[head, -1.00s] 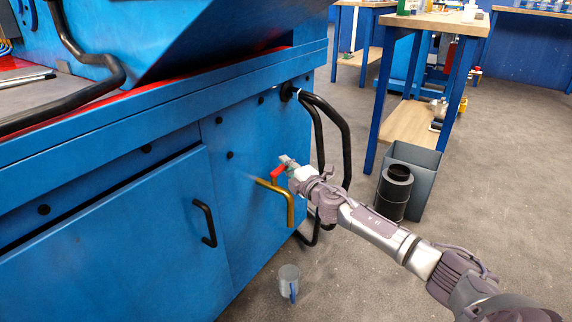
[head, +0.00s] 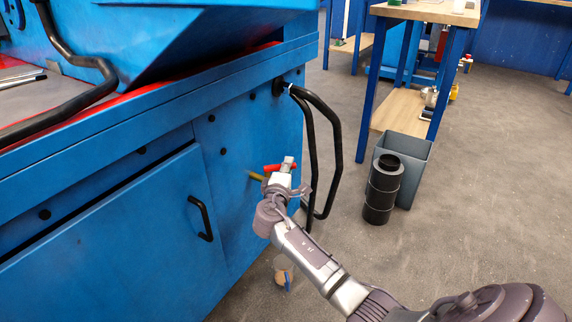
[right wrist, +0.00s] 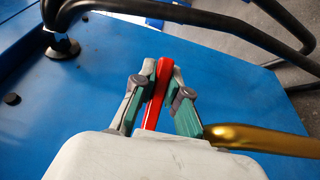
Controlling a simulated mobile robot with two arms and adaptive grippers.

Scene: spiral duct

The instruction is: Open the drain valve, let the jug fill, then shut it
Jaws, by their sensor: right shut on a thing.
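The drain valve's red handle (head: 272,167) is on the blue machine's front. My right gripper (head: 287,164) is shut on it; in the right wrist view the red handle (right wrist: 157,98) lies between the two fingers (right wrist: 158,92). The brass spout (right wrist: 262,138) runs off to the right there; in the head view only a short piece of brass (head: 256,176) shows, the rest behind my gripper and arm. The jug (head: 284,270) stands on the floor below, partly hidden by my arm. A tan patch shows at its top; I cannot tell whether it is liquid. My left gripper is out of view.
A black bent rail (head: 329,130) stands out from the machine just right of the valve. A cabinet door with a black handle (head: 201,218) is left of it. A black cylinder (head: 383,188) and a grey bin (head: 414,160) stand on the floor, with open floor around.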

